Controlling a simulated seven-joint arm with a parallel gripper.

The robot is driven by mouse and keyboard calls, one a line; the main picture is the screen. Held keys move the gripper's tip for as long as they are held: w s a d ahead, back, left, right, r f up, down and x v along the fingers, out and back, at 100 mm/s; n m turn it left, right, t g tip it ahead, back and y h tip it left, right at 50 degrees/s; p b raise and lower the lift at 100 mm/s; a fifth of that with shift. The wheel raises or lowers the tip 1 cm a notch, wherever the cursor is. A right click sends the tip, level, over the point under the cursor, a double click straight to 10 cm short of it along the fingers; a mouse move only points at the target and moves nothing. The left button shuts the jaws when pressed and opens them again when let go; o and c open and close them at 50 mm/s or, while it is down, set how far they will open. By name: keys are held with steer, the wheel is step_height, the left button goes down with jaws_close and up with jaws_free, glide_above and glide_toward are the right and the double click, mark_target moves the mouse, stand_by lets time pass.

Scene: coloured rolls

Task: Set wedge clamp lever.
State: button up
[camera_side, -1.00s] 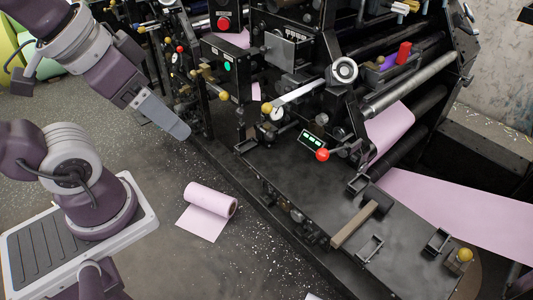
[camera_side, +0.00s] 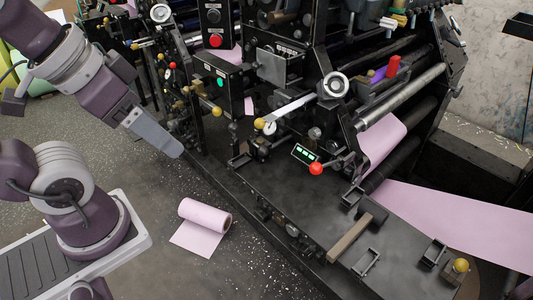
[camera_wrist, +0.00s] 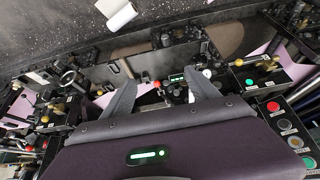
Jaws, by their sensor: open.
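No lever carries a readable label, so I cannot tell which is the wedge clamp lever. A short lever with a red ball knob (camera_side: 316,168) stands beside a small green-lit display (camera_side: 305,153) on the machine. A longer pale lever (camera_side: 290,109) ends in a yellow knob (camera_side: 260,123) above it. My gripper (camera_side: 176,151) is left of both levers, apart from the machine, pointing down and right. In the wrist view my gripper (camera_wrist: 161,81) has its two fingers spread and empty. The red knob (camera_wrist: 157,84) and display (camera_wrist: 177,77) appear between them, farther off.
A pink paper roll (camera_side: 205,216) lies on the floor in front of the machine. A flat dark bed (camera_side: 290,205) holds a bar (camera_side: 350,239) and small brackets. A control box with a red button (camera_side: 216,41) stands near my arm. Open floor lies left of the machine.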

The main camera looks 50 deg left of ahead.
steer(key=shift+c, duration=0.2)
steer(key=shift+w, duration=0.1)
steer(key=shift+c, duration=0.7)
steer(key=m+y, duration=1.4)
steer(key=m, duration=0.2)
glide_above(263, 154)
steer(key=s+d, duration=0.4)
steer(key=d, duration=0.4)
step_height(263, 154, down, 21)
steer(key=a+f+m+t, duration=0.1)
steer(key=f+m, duration=0.1)
steer(key=f, duration=0.2)
steer(key=a+f+m+t, duration=0.1)
steer(key=f+m, duration=0.1)
steer(key=f, duration=0.2)
steer(key=w+a+f+m+t+y, duration=0.1)
steer(key=f+m+t, duration=0.1)
steer(key=f, duration=0.1)
steer(key=shift+w+a+f, duration=0.1)
steer(key=shift+a+f, duration=0.25)
steer(key=shift+f, duration=0.05)
steer(key=shift+m, duration=0.3)
steer(key=x, duration=0.6)
steer(key=shift+w+a+f, duration=0.15)
steer(key=shift+a, duration=0.05)
steer(key=shift+w+a, duration=0.2)
steer(key=shift+a, duration=0.1)
